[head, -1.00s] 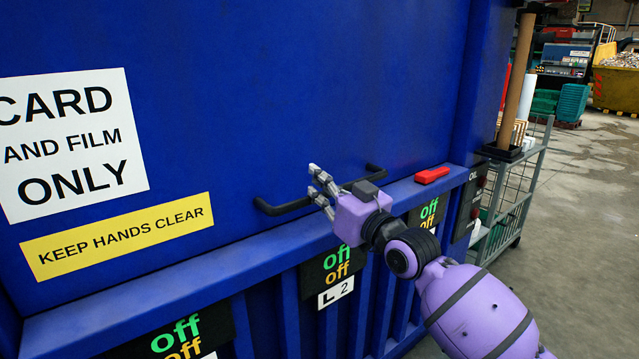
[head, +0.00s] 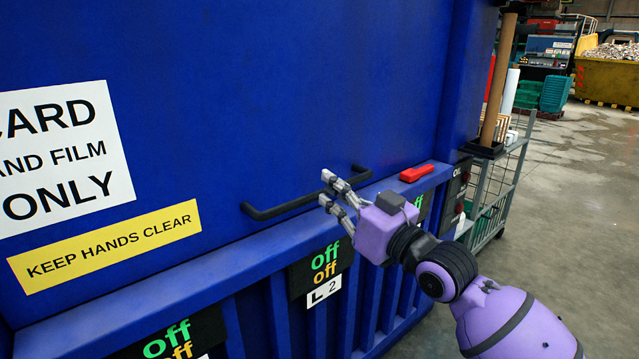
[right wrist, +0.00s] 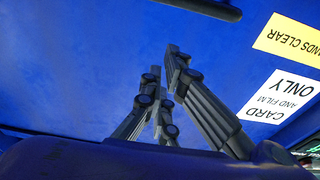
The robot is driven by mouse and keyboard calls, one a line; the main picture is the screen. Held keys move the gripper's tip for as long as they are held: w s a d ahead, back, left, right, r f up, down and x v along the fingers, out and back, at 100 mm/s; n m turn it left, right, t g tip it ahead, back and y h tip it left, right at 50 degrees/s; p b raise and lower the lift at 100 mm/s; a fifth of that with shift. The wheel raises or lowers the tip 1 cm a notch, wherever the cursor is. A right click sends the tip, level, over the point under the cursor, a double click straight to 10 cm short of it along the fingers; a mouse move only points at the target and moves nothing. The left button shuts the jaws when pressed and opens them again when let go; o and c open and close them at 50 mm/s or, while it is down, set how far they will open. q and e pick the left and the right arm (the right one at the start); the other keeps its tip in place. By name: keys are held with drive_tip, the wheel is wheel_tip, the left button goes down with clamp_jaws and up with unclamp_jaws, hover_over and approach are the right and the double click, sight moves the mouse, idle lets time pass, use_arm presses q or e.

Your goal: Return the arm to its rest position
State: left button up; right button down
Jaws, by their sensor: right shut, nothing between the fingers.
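My right gripper (head: 331,187), at the end of my purple right arm, is shut and empty in front of the blue machine (head: 270,90). Its fingertips overlap the black bar handle (head: 275,209) in the head view; I cannot tell there if they touch. In the right wrist view the fingers (right wrist: 168,85) point at the blue panel, and the handle (right wrist: 205,8) is at the top edge, apart from them. My left gripper is not in view.
A red latch (head: 416,173) sits on the machine's ledge at the right. A wire cage trolley (head: 495,190) stands beyond the machine's corner. Open concrete floor (head: 570,200) lies to the right. A yellow skip (head: 608,80) stands far back.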

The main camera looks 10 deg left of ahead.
drive_tip(key=s+d+f+m+t+h, duration=0.1)
drive_tip(key=s+d+f+m+h, duration=0.3)
drive_tip(key=f, duration=0.7)
drive_tip(key=s+d+f+n+h, duration=0.1)
drive_tip(key=s+d+f+h, duration=0.1)
drive_tip(key=s+d+f, duration=0.7)
drive_tip(key=s+d+f+m+t+h, duration=0.1)
drive_tip(key=s+d+f+m+h, duration=0.15)
drive_tip(key=f, duration=1.05)
drive_tip(key=s+d+f+m+g+h, duration=0.15)
drive_tip(key=s+d+f, duration=0.4)
drive_tip(key=s, duration=0.65)
drive_tip(key=s+d+f+m+g+h, duration=0.1)
drive_tip(key=s+d+f+g+h, duration=0.25)
drive_tip(key=s+f, duration=0.6)
drive_tip(key=s+d+f+m+g+h, duration=0.2)
drive_tip(key=s+d+f, duration=0.25)
drive_tip(key=s, duration=1.05)
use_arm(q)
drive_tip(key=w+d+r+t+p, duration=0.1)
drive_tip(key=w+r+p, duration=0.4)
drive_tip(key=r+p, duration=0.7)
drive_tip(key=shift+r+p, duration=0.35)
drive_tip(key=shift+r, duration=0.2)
use_arm(e)
drive_tip(key=w+r+t, duration=0.1)
drive_tip(key=w+r, duration=0.4)
drive_tip(key=r, duration=0.8)
drive_tip(key=shift+t, duration=0.3)
